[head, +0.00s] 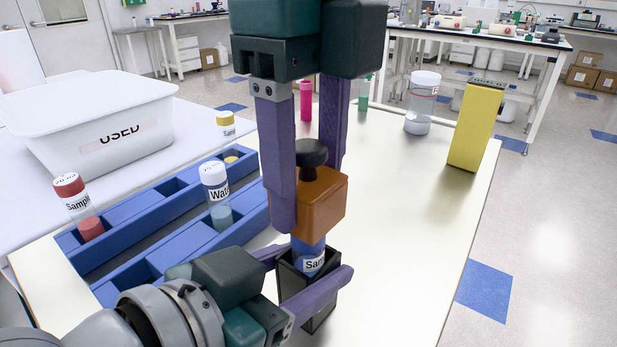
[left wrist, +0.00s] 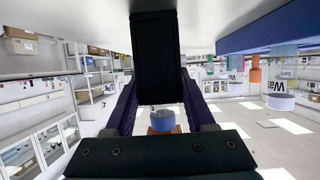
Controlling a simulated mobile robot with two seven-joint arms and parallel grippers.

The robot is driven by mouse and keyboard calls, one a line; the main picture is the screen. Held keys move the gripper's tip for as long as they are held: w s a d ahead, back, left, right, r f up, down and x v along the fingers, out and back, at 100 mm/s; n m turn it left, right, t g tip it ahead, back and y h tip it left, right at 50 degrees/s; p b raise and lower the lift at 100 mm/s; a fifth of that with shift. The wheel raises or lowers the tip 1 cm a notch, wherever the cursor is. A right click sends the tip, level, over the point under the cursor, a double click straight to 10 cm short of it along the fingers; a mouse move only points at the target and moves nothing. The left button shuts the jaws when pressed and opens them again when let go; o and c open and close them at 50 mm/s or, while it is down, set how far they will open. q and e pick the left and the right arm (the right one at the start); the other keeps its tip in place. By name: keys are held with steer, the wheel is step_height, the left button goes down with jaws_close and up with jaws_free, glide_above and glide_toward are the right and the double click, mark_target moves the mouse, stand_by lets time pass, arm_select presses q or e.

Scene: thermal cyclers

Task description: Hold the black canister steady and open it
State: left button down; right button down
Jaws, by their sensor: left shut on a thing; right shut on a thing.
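The black canister (head: 320,318) is an upright square box on the white table, and it also shows in the left wrist view (left wrist: 155,60). My left gripper (head: 314,268) has its purple fingers shut on the canister's sides near the top. My right gripper (head: 311,196) points down from above, shut on an orange lid (head: 324,203) with a black knob. The lid is apart from the canister, above its open top. A blue tube (head: 312,260) with a partly hidden label stands between them, its lower part inside the canister. I cannot tell whether tube and lid touch.
Blue racks (head: 190,238) on the left hold vials with red, white and yellow caps. A white bin (head: 90,110) marked USED stands behind them. A yellow block (head: 474,125) and a clear jar (head: 421,103) stand at the back right.

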arm_select(q)
steer(key=shift+f, duration=0.1)
arm_select(e)
step_height(320, 180, up, 2)
steer(key=shift+r, duration=0.1)
arm_select(q)
steer(key=shift+c, duration=0.8)
jaws_free()
